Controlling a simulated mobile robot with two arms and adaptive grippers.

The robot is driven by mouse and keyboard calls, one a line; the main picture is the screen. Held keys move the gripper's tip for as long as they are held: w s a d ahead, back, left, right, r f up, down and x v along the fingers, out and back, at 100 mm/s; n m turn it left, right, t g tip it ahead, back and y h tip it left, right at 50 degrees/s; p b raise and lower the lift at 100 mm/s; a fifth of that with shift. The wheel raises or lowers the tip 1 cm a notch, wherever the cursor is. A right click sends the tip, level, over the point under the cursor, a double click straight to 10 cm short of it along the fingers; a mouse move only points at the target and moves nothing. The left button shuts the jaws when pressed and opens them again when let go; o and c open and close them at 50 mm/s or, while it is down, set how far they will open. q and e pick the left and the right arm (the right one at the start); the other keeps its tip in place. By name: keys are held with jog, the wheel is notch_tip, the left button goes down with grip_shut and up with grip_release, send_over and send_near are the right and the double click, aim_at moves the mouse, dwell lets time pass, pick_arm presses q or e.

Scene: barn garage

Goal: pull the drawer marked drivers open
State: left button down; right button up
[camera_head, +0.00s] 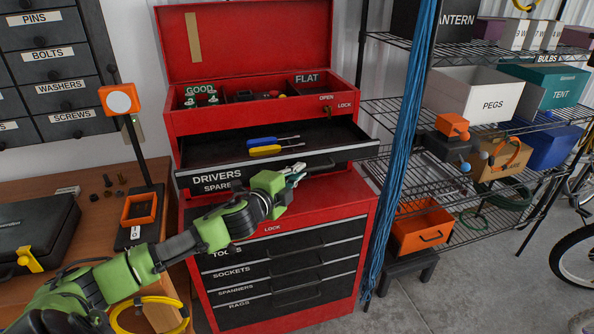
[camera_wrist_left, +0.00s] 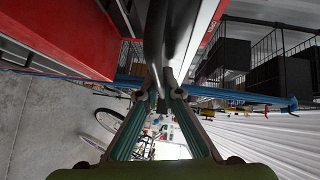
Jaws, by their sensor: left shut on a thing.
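The drawer marked drivers (camera_head: 218,177) is in the upper part of the red tool chest (camera_head: 190,122). It stands pulled out, with a blue-handled and a yellow-handled screwdriver (camera_head: 265,150) lying inside. My left gripper (camera_head: 296,173) is at the drawer's front, shut on its dark handle (camera_head: 322,166). In the left wrist view the handle (camera_wrist_left: 157,40) runs between the fingertips of my left gripper (camera_wrist_left: 161,92). The gripper's fingers hide part of the handle. My right gripper is not in view.
Below are shut drawers marked tools, sockets, spanners and rags (camera_head: 290,272). A blue cable bundle (camera_head: 403,150) hangs just right of the chest, before a wire shelf (camera_head: 480,215). A workbench (camera_head: 95,225) with a dark case (camera_head: 35,235) is at left.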

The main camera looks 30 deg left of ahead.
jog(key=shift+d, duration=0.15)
pick_arm(q)
jog(key=c, duration=2.5)
grip_release()
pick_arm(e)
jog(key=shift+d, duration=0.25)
pick_arm(q)
jog(key=shift+s+d+r, duration=0.1)
jog(key=shift+s+r, duration=0.2)
jog(key=shift+s, duration=1.7)
jog(key=shift+s+d+r, duration=0.15)
jog(key=shift+s+r, duration=0.1)
jog(key=shift+s, duration=1.7)
jog(key=shift+s+d+r, duration=0.1)
jog(key=shift+s+r, duration=0.2)
jog(key=shift+s, duration=1.7)
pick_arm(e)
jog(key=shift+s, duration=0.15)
